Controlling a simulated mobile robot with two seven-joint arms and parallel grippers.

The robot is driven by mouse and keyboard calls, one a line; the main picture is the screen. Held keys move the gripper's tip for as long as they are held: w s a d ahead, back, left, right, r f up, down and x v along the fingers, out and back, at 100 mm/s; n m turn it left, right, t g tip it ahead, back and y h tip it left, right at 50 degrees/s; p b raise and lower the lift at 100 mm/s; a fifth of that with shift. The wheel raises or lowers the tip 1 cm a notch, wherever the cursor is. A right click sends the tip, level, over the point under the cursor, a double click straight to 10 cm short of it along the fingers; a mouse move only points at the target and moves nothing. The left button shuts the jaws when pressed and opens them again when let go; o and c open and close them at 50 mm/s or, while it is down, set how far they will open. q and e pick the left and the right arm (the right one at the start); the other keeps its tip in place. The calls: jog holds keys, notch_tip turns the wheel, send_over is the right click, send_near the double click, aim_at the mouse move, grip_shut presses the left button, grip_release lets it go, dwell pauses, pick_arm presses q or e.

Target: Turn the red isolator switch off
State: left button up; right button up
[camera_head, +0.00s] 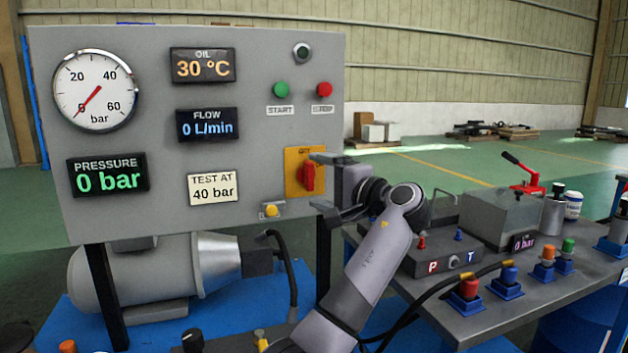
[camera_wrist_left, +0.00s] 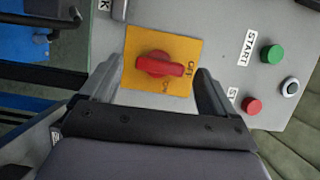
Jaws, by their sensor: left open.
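The red isolator switch (camera_head: 309,179) sits on a yellow plate (camera_head: 291,182) at the panel's lower right. In the left wrist view the red knob (camera_wrist_left: 160,65) lies lengthwise, with one end by the OFF label; the ON label is beside its long side. In the head view its bar stands upright. My left gripper (camera_head: 320,182) is open at the plate, one finger above and one below the knob's level. In the left wrist view its fingers (camera_wrist_left: 158,68) are spread on either side of the knob, with gaps. My right gripper is not in view.
The grey panel (camera_head: 150,235) also carries green START (camera_head: 281,89) and red STOP (camera_head: 324,89) buttons above the switch, and a small yellow-tipped part (camera_head: 271,210) below left. A bench (camera_head: 480,322) with hose couplings and a red-handled pump stands at right.

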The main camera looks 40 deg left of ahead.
pick_arm(q)
jog(key=d, duration=0.4)
jog(key=shift+s+d, duration=0.2)
jog(key=shift+d, duration=0.1)
